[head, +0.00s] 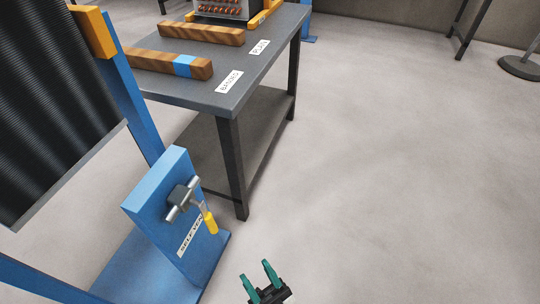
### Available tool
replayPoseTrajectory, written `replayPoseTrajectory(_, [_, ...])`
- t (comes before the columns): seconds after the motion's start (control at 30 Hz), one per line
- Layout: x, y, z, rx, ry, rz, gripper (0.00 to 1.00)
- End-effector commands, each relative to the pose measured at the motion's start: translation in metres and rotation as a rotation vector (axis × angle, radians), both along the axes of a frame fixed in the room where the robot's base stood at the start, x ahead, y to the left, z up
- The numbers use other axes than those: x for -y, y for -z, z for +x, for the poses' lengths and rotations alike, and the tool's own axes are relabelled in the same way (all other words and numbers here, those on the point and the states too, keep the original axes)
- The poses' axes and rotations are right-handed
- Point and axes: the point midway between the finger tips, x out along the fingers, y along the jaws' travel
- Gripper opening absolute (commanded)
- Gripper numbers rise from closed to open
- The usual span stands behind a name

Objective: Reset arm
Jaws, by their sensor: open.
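My gripper (260,283) shows at the bottom edge of the head view, a little right of the blue stand. Its two green fingers point up and stand apart, with nothing between them. It is open and over bare floor, apart from everything around it. Only the gripper end of my arm is in view; the rest is out of frame.
A blue stand (163,192) with a yellow-handled tool (209,220) on its face stands at lower left, beside a black finned panel (50,105). A dark table (215,101) holds wooden blocks (201,34) and labels. The floor (400,170) to the right is clear.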

Motion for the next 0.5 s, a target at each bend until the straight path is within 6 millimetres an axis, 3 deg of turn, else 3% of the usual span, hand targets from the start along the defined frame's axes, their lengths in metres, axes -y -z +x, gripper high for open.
replayPoseTrajectory(0.3, [-0.005, 0.008, 0.051, -0.246, 0.055, -0.159, 0.47])
replayPoseTrajectory(0.5, [0.007, 0.022, 0.089, -0.487, 0.105, -0.294, 0.47])
